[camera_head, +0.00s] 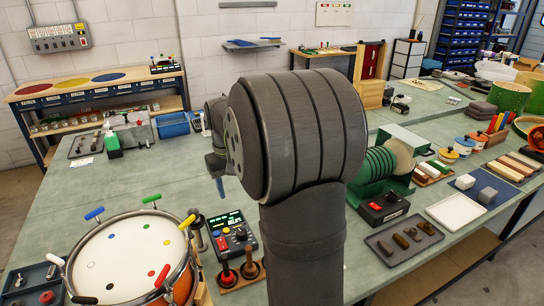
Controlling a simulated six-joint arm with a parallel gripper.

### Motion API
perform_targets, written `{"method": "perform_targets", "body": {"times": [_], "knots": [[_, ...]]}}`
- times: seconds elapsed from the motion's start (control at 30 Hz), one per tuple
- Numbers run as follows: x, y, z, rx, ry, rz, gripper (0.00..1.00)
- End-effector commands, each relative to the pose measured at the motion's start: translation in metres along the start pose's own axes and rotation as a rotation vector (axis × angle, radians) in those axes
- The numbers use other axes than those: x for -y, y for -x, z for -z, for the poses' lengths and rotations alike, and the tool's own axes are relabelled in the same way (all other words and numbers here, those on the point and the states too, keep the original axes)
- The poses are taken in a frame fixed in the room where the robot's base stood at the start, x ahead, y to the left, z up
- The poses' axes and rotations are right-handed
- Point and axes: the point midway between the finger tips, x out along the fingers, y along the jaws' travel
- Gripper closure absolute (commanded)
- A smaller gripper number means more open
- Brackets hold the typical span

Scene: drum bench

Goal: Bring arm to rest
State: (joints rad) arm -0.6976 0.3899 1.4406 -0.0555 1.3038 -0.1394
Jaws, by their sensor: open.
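My own dark grey arm fills the middle of the camera_head view and hides much of the bench (180,190) behind it. My gripper (221,187) shows only in part, small and dark, just left of the big arm joint. It points down over the bench, behind the drum and the control box, and is open. I see nothing held in it, though the large joint hides part of the wrist. Whether it touches the bench I cannot tell.
A drum (130,262) with coloured pegs stands front left. A control box (231,236) with a lit display is right of it. A green coil machine (378,165), a dark tray (404,240) and a white tray (456,211) lie right of my arm. Bare bench shows left of the gripper.

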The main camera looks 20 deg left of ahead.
Motion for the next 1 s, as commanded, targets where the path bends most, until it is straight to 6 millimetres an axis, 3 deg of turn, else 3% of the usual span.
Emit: {"method": "perform_targets", "body": {"times": [0.27,1.0], "knots": [[0.000,-0.011,0.000,0.002,0.000,0.000,0.47],[0.000,-0.149,0.000,0.002,0.000,0.000,0.47]]}}
